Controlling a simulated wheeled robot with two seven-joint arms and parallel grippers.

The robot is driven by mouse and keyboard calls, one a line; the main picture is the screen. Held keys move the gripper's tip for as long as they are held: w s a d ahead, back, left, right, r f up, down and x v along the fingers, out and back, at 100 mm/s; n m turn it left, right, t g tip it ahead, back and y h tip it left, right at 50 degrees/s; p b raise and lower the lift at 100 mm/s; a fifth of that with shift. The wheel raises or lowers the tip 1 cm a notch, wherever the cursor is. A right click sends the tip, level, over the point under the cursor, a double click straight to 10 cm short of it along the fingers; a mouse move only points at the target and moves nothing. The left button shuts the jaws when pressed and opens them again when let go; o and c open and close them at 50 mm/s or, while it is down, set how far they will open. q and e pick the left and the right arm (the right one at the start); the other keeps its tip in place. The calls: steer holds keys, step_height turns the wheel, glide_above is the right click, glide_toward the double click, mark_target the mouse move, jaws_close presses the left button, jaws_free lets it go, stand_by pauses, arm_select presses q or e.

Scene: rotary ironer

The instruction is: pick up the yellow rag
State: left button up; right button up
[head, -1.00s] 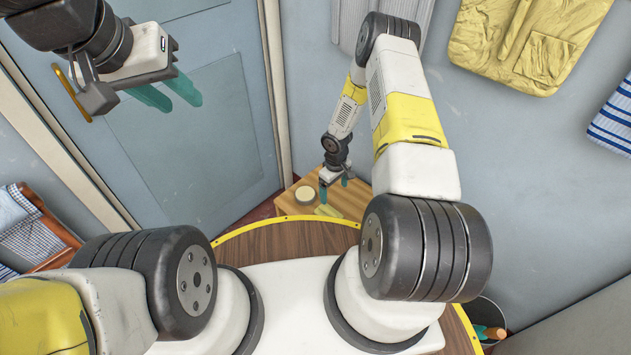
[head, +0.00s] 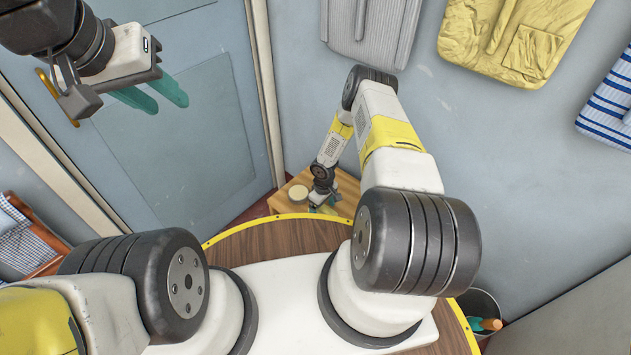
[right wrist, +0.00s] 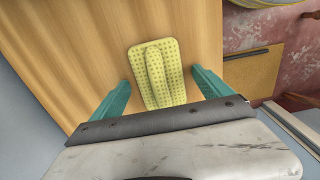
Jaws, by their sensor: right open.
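The yellow rag (right wrist: 172,78) lies on a light wooden surface (right wrist: 85,50) in the right wrist view. It is dotted, with a raised fold along its middle. My right gripper (right wrist: 161,84) is open, with one teal finger on each side of the rag and a gap to each. Whether the fingers touch the wood I cannot tell. In the head view, my right gripper (head: 324,206) is small and low over the wooden stand (head: 347,186), mostly covering the rag. My left gripper (head: 158,97) hangs at upper left before the blue door, its two teal fingers apart and empty.
A round, pale-topped container (head: 298,192) stands on the wooden stand, left of my right gripper. A bucket (head: 480,309) with an orange-handled item is at lower right. Garments hang on the wall, including a yellow one (head: 510,40). A blue door (head: 190,130) is at left.

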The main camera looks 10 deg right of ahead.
mark_target(323, 209)
steer(key=c, duration=1.4)
steer(key=shift+c, duration=0.2)
steer(key=shift+r, duration=0.8)
steer(key=shift+s+r, duration=0.2)
steer(key=shift+r, duration=0.9)
steer(key=s, duration=0.5)
steer(key=s+r, duration=0.1)
steer(key=s, duration=0.9)
steer(key=shift+s+r, duration=0.15)
steer(key=shift+s, duration=0.15)
